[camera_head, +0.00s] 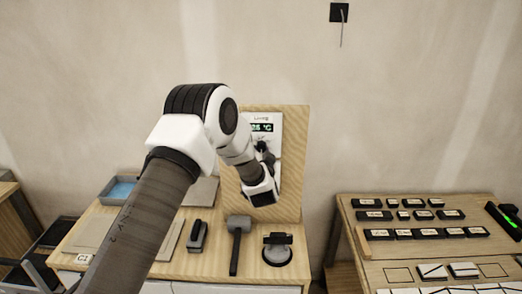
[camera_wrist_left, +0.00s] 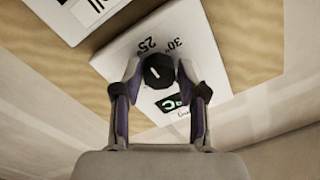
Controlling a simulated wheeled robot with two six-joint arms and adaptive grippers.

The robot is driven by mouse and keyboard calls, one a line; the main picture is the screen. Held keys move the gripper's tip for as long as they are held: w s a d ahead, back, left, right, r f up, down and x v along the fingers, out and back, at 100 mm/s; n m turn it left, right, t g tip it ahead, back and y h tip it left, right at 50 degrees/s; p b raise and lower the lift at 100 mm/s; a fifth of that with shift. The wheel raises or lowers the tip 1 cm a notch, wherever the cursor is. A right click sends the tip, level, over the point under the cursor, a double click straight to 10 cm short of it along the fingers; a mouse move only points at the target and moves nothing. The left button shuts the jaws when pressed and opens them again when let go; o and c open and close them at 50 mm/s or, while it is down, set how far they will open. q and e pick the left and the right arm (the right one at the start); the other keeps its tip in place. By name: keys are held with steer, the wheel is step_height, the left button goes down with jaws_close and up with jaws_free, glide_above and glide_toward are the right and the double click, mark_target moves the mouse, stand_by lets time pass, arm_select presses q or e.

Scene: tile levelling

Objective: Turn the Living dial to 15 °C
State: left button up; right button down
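The Living dial is a black round knob (camera_wrist_left: 158,70) on a white panel (camera_wrist_left: 222,62) with printed marks 25° and 30°. In the head view the panel (camera_head: 292,152) is mounted on an upright wooden board, and its green display (camera_head: 262,127) seems to read about 25 °C, partly covered by my arm. My left gripper (camera_head: 264,152) is at the knob. In the left wrist view its two fingers (camera_wrist_left: 159,70) sit on opposite sides of the knob, seemingly touching it. A pale mark shows on the knob's face. My right gripper is out of view.
A wooden bench (camera_head: 215,264) below holds a mallet (camera_head: 237,228), a black suction cup (camera_head: 277,250) and a blue-lined tray (camera_head: 121,189). At the right, another table (camera_head: 350,228) carries rows of small black-and-white blocks. Another labelled white panel (camera_wrist_left: 88,12) shows in the wrist view.

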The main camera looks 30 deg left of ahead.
arm_select(q)
jaws_close()
steer(key=shift+f+n+b, duration=0.15)
steer(key=shift+n+b, duration=0.45)
steer(key=shift+b, duration=0.4)
steer(key=n+b, duration=0.9)
steer(key=b, duration=0.2)
steer(key=shift+h+b, duration=0.3)
steer(key=shift+h, duration=0.1)
steer(key=n+b, duration=0.9)
steer(key=b, duration=0.2)
steer(key=shift+d+n+h, duration=0.1)
steer(key=shift+n+h, duration=0.2)
steer(key=n+b, duration=0.2)
steer(key=shift+r+b, duration=0.3)
steer(key=shift+b, duration=0.1)
steer(key=shift+r+n+b, duration=0.1)
steer(key=shift+n+b, duration=0.2)
steer(key=shift+n, duration=0.3)
